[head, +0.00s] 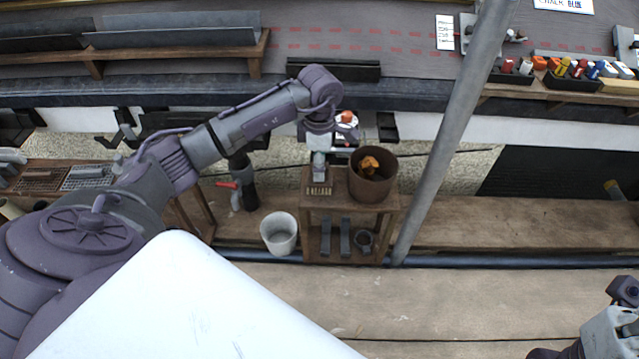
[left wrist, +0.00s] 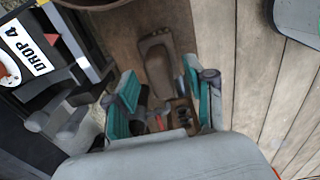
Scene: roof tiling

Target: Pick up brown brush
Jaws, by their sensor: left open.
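The brown brush (head: 319,189) appears as a small tan, ridged block at the left of a small wooden stand's top. In the left wrist view, a brown looped handle shape (left wrist: 155,40) lies on the wood beyond the fingers; I take it for part of the brush, but cannot be sure. My left gripper (head: 319,172) is just above the brush, pointing down. In the left wrist view its teal-padded fingers (left wrist: 160,92) are apart, with no clear grip on anything. Part of my right arm shows at the lower right; its gripper (head: 556,351) is mostly cut off.
A rusty bucket (head: 372,188) with an orange item in it stands right beside the brush. A pale bucket (head: 279,234) stands left of the wooden stand (head: 312,218). A grey slanted pole (head: 446,135) rises to the right. The plank walkway (head: 470,305) in front is clear.

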